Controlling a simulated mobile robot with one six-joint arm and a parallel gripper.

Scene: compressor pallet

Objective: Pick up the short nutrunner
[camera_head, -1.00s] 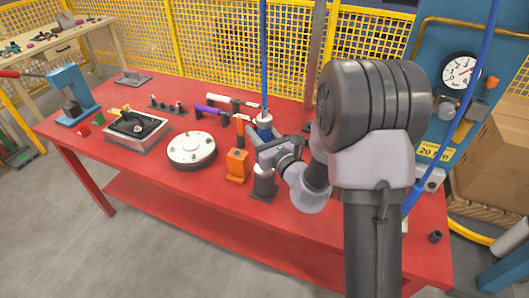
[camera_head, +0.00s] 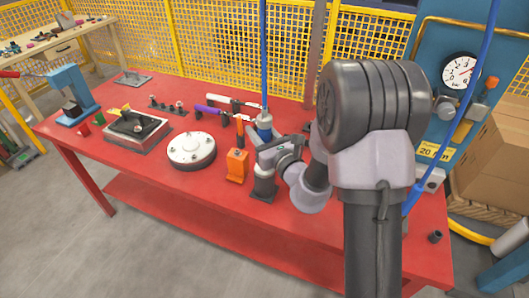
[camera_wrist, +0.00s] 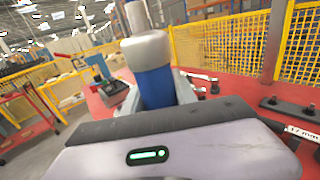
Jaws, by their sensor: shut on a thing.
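The short nutrunner, a blue upright cylinder (camera_head: 264,126) with a pale top, hangs on a blue hose in the head view. In the wrist view its blue body (camera_wrist: 155,86) and light grey top stand straight ahead, between the jaws. My gripper (camera_head: 261,146) is shut on the nutrunner, reaching it from the right. A dark round holder (camera_head: 263,186) on a flat base stands directly below. The gripper hides the tool's lower part, so I cannot tell whether it still touches the holder.
An orange holder (camera_head: 237,168) stands close on the left, with a white round flange (camera_head: 191,150) beyond it. Purple- and white-handled tools lie behind. A black fixture (camera_head: 135,128) sits farther left. The red table's (camera_head: 330,222) front is mostly clear; yellow mesh fencing stands behind.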

